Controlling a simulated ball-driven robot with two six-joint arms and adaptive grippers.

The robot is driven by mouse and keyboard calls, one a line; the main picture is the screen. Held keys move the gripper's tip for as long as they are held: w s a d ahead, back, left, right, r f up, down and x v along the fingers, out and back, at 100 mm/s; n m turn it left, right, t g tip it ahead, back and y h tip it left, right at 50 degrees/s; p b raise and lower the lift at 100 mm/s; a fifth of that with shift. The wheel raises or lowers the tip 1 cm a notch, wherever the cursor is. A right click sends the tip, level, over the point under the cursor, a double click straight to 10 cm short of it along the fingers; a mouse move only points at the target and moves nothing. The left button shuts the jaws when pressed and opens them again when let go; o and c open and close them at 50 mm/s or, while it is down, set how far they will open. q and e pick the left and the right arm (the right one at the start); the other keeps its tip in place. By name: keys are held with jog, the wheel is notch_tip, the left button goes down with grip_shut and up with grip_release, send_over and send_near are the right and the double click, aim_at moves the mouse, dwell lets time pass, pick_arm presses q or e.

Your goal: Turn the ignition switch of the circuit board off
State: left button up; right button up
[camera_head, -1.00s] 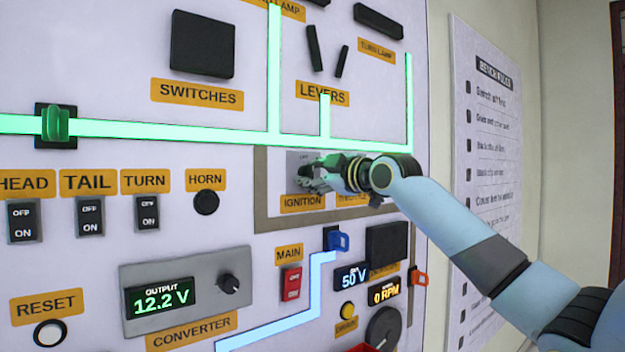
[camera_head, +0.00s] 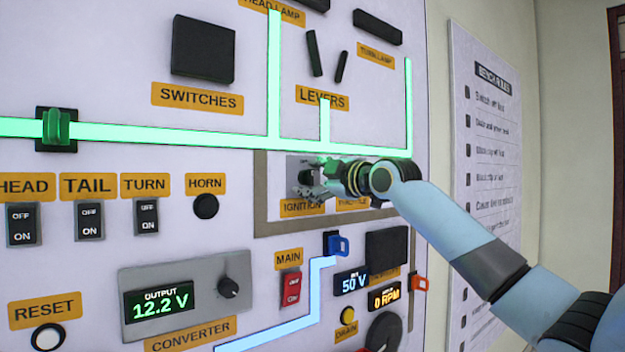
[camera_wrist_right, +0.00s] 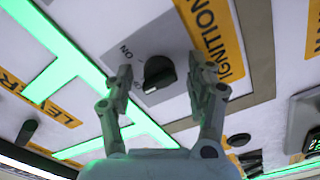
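The ignition switch is a black rotary knob (camera_wrist_right: 159,73) on a grey plate (camera_wrist_right: 150,45), above the IGNITION label in the head view. I cannot tell for sure which marking the knob points to. My right gripper (camera_head: 322,180) is at the plate. In the right wrist view, its fingers (camera_wrist_right: 162,78) are spread on either side of the knob, with gaps visible. The knob is partly hidden in the head view. My left gripper is not in view.
The upright circuit board (camera_head: 95,155) carries a glowing green line (camera_head: 200,133) above the switch. The THROTTLE label (camera_head: 352,203) is right of it, partly behind my gripper. The red MAIN switch (camera_head: 291,288) and a blue connector (camera_head: 338,245) are below.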

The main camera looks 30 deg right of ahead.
jog(key=s, duration=0.7)
jog(key=shift+s+d, duration=0.2)
jog(key=shift+d, duration=0.05)
dwell(0.4)
